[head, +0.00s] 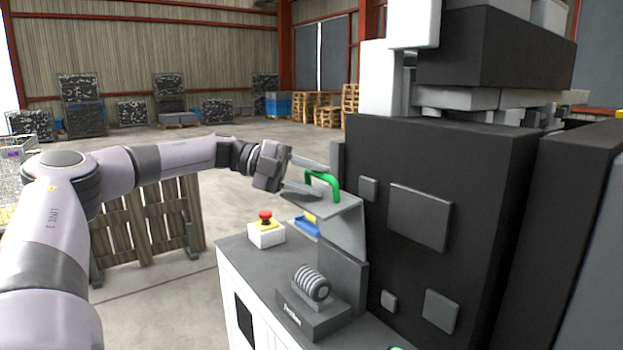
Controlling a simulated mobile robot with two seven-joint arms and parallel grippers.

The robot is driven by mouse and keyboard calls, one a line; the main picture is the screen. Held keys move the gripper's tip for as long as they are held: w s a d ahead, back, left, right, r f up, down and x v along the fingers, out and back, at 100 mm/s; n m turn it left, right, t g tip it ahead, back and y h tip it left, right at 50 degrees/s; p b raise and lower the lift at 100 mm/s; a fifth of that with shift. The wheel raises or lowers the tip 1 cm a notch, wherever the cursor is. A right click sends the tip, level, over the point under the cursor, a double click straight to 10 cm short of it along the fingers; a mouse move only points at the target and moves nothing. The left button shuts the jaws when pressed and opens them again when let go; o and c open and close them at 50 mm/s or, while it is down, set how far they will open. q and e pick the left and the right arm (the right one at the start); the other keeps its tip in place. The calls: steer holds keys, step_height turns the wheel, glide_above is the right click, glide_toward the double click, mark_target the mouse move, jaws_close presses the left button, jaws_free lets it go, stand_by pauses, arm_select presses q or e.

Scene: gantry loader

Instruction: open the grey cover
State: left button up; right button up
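The grey cover (343,212) is a light grey panel with a green handle (331,187) on its upper face. It stands against the left side of the dark machine, above the cabinet top. My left gripper (319,180) comes in from the left at the handle. Its two fingers are spread apart, one above the other, with the handle close to their tips. I cannot tell whether the fingers touch the handle. What lies behind the cover is mostly hidden. My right gripper is not in view.
A red emergency button on a yellow and white box (266,233) stands on the cabinet left of the cover. A ribbed grey part on a dark block (313,305) sits in front. The dark machine body (430,150) fills the right. Open floor lies behind.

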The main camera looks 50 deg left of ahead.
arm_select(q)
steer(key=v, duration=0.7)
